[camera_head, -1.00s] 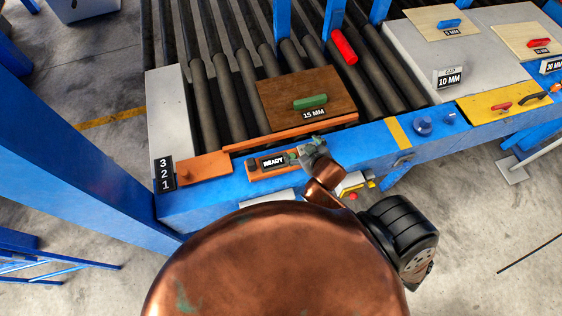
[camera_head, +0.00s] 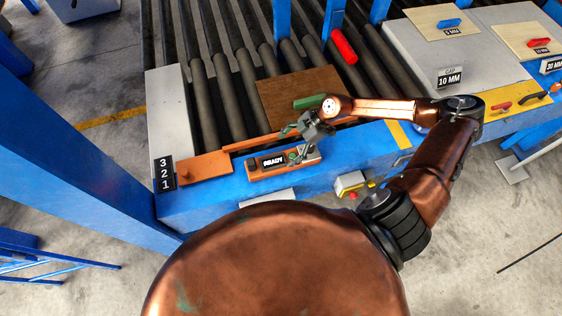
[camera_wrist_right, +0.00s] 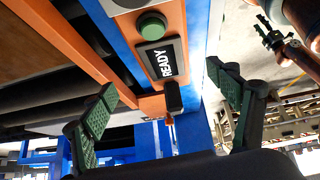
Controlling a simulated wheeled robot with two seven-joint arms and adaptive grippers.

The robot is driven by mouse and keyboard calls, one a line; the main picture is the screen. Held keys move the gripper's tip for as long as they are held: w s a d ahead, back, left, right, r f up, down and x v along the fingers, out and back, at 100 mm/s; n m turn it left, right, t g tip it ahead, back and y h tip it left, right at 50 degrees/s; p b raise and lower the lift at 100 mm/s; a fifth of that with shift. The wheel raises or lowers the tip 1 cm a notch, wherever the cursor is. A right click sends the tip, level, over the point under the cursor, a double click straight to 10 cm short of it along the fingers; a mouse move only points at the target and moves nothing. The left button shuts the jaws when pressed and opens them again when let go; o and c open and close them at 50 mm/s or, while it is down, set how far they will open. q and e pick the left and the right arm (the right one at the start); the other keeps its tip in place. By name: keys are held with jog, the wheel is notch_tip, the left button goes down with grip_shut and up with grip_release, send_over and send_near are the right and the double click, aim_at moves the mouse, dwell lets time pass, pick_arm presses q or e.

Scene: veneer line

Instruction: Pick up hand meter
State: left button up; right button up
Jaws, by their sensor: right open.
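The hand meter (camera_head: 258,171) is an orange bar with a dark READY display, lying on the blue front beam. In the right wrist view the meter (camera_wrist_right: 166,20) shows its green button and black knob. My right gripper (camera_head: 291,146) is open above the meter's right part. In the wrist view its green-padded fingers (camera_wrist_right: 163,84) stand apart, one to each side of the meter, with nothing held. The gripper hides part of the meter in the head view. A dark gripper on a copper arm, seemingly my left (camera_wrist_right: 277,40), shows small at the wrist view's upper right.
An orange rail (camera_head: 250,143) runs just behind the meter, and an orange block (camera_head: 204,168) lies to its left. A 3-2-1 sign (camera_head: 163,174) stands at the left.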

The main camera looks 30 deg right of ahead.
aim_at(284, 159)
jog(key=shift+s+d+f+h, duration=0.1)
jog(key=shift+s+d+h, duration=0.05)
jog(key=shift+d, duration=0.3)
jog(key=shift+s+d+f+h, duration=0.1)
jog(key=shift+s+d+h, duration=0.05)
jog(key=shift+d, duration=0.3)
jog(key=shift+s+f+g, duration=0.1)
jog(key=shift+f+g, duration=0.2)
jog(key=p+x, duration=0.1)
jog(key=x, duration=0.6)
jog(key=shift+d+f, duration=0.1)
jog(key=c, duration=1.6)
